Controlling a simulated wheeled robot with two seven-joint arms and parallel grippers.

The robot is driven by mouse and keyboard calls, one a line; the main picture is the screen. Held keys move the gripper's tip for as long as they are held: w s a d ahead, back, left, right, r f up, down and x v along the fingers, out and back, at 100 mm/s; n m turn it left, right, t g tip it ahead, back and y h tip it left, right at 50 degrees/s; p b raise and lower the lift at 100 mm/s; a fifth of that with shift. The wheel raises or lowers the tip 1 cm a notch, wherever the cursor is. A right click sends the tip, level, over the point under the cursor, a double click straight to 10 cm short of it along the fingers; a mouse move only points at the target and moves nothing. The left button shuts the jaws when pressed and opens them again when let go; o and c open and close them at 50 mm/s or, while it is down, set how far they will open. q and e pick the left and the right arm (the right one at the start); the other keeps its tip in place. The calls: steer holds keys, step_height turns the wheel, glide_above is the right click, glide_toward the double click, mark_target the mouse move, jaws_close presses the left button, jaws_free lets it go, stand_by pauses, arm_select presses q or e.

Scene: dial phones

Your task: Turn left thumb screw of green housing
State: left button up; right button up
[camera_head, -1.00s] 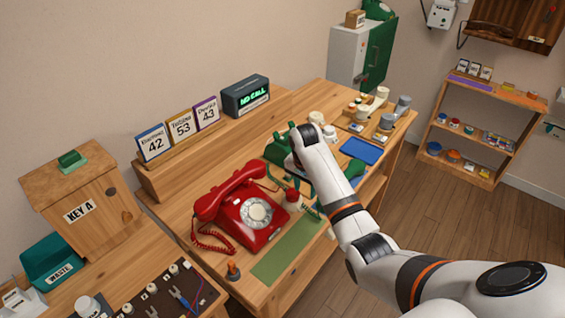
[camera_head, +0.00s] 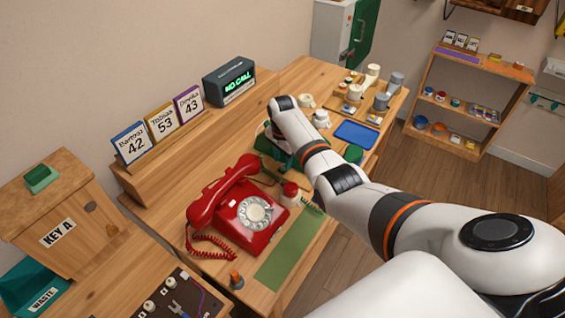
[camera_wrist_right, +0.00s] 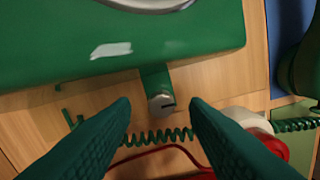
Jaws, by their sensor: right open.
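The green housing (camera_wrist_right: 120,45) fills the top of the right wrist view, with part of a round dial at its top edge. In the head view the green housing (camera_head: 270,149) is mostly hidden behind my right arm. A silver slotted thumb screw (camera_wrist_right: 161,103) sticks out from the near edge of the housing on a short green stub. My right gripper (camera_wrist_right: 160,112) is open, its two dark green fingertips on either side of the screw in the picture. I cannot tell whether they touch it. No second thumb screw is clearly visible. My left gripper is not in view.
A coiled green cord (camera_wrist_right: 158,136) runs between the fingers. A white-and-red knob (camera_wrist_right: 252,128) lies close to the right finger. The red phone (camera_head: 248,211) stands left of my arm. A blue tray (camera_head: 357,134) lies beyond it. A green mat (camera_head: 287,254) is bare.

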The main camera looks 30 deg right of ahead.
steer(key=shift+f, duration=0.9)
jaws_close()
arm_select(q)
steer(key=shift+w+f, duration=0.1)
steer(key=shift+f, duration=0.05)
